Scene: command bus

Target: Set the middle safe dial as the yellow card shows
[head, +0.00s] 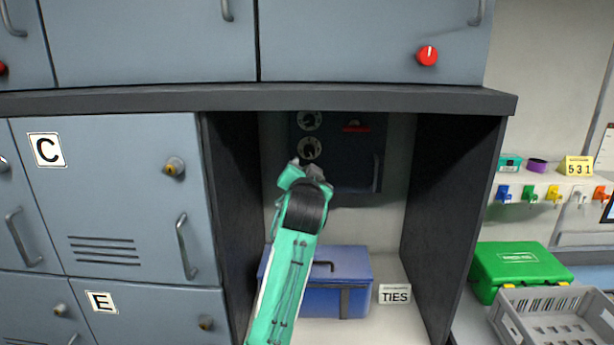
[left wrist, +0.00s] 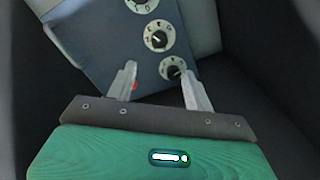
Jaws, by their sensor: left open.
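The dark safe (head: 347,170) stands at the back of the open bay, with two round dials showing on its left side. The middle dial (head: 309,148) shows just above my left gripper (head: 306,170). In the left wrist view three dials run in a slanting row; the middle dial (left wrist: 159,36) lies beyond the fingertips. My left gripper (left wrist: 158,72) is open and empty, with the end dial (left wrist: 172,67) near its right fingertip. The pointer settings are too small to read surely. The yellow card (head: 576,167) reads 5 3 1. My right gripper is out of view.
Dark walls (head: 455,200) close the bay on both sides, under a shelf edge (head: 250,99). A blue box (head: 345,265) and a TIES sign (head: 395,294) stand on its floor. A green case (head: 520,262) and grey crate (head: 560,318) are at right.

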